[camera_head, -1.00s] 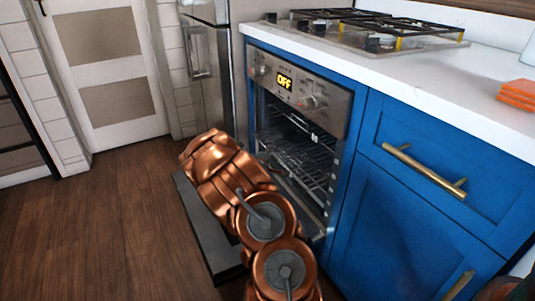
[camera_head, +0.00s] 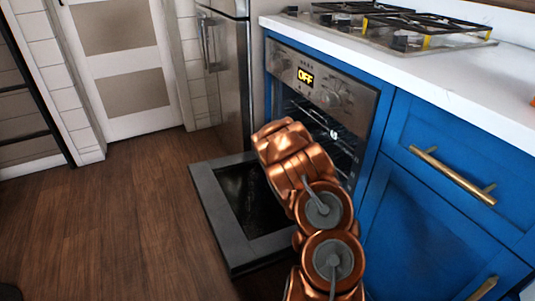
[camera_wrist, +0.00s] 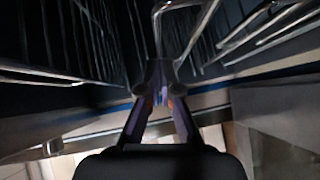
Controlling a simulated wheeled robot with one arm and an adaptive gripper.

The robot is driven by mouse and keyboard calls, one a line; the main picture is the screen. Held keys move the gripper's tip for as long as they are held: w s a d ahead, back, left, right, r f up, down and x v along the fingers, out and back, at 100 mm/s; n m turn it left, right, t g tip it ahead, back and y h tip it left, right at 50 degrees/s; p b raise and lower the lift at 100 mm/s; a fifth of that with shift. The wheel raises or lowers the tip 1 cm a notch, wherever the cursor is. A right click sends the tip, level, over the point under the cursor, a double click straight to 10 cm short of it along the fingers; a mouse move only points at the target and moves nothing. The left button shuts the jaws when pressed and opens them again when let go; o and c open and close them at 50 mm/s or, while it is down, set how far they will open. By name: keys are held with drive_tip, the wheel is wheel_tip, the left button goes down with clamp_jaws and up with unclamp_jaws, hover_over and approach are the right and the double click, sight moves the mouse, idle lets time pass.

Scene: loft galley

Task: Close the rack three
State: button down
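The oven (camera_head: 337,92) has its door (camera_head: 222,222) folded down and its cavity open, with wire racks (camera_head: 318,120) partly in sight. My copper arm covers much of the opening, and my gripper is hidden in the head view. In the wrist view, wire racks (camera_wrist: 95,45) fill the upper left and more bars (camera_wrist: 270,25) the upper right. My gripper (camera_wrist: 158,88) points in among them, its fingers slanting together; a bent wire loop (camera_wrist: 158,12) lies just beyond the tips. Whether the tips touch or hold a bar is unclear. I cannot tell which rack is the third.
Blue cabinets with a brass handle (camera_head: 452,176) stand right of the oven, under a white counter (camera_head: 450,88) with a gas hob (camera_head: 400,30). A steel fridge (camera_head: 226,75) stands left. The wooden floor (camera_head: 110,220) at left is clear.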

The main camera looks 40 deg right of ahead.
drive_tip(key=shift+s+d+r, duration=0.1)
drive_tip(key=shift+s+d, duration=0.15)
drive_tip(key=shift+s, duration=0.2)
drive_tip(key=s+a+r+p, duration=0.2)
drive_tip(key=s+a, duration=0.1)
drive_tip(key=a, duration=0.9)
drive_tip(key=shift+a, duration=0.4)
